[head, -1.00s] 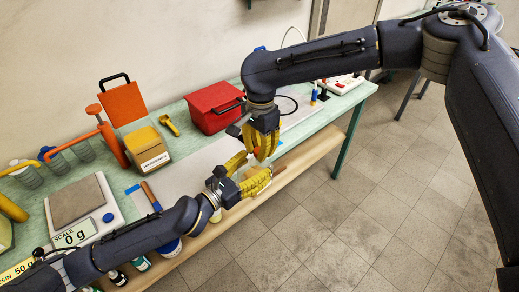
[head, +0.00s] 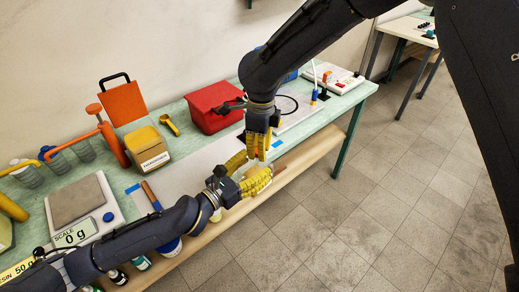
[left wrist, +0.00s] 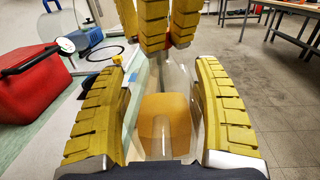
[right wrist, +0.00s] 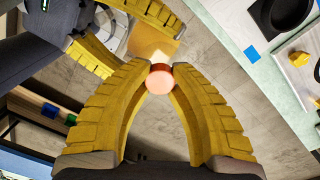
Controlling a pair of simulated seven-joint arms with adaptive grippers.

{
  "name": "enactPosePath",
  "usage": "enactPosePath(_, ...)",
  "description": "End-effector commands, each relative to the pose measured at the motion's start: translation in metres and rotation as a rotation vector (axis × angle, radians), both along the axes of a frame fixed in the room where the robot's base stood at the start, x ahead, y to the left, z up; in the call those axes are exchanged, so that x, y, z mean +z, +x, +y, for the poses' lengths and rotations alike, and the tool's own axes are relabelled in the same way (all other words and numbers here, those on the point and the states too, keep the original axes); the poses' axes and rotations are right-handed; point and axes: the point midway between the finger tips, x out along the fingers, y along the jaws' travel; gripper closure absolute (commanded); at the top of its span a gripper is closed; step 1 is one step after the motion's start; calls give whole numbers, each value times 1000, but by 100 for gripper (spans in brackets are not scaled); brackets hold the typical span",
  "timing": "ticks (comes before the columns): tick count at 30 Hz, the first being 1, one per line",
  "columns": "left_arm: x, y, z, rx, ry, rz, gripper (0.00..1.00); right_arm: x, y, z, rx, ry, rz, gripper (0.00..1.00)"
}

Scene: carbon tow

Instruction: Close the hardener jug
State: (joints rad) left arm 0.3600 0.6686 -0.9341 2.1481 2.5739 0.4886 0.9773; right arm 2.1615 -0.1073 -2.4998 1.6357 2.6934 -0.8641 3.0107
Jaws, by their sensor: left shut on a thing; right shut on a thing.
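The hardener jug (left wrist: 165,85) is a clear vessel with amber contents, seen in the left wrist view. My left gripper (head: 256,170) is shut around it, one finger on each side, over the bench's front edge. My right gripper (head: 258,157) is shut on a small round red cap (right wrist: 160,79), held between its fingertips. In the left wrist view the right fingers come down at the jug's top, with a bit of red (left wrist: 180,40) between them. I cannot tell whether the cap touches the jug's mouth. In the head view the fingers hide jug and cap.
A wooden-handled tool (head: 151,195) lies near the front edge. Open floor (head: 370,215) lies to the right.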

Motion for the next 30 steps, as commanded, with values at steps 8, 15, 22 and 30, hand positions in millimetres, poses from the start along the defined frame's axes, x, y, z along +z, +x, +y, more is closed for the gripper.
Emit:
enactPosePath(8, 1, 0, 0, 0, -1, -2, 100, 0, 0, 0, 2, 0, 1, 57)
enactPosePath(15, 1, 0, 0, 0, -1, -2, 100, 1, 0, 0, 2, 0, 0, 57)
enactPosePath(22, 1, 0, 0, -1, -1, -2, 100, 17, 1, 0, 2, 1, -2, 57)
enactPosePath(30, 1, 0, 0, -1, -1, -2, 100, 43, 1, -1, 3, 0, 0, 57)
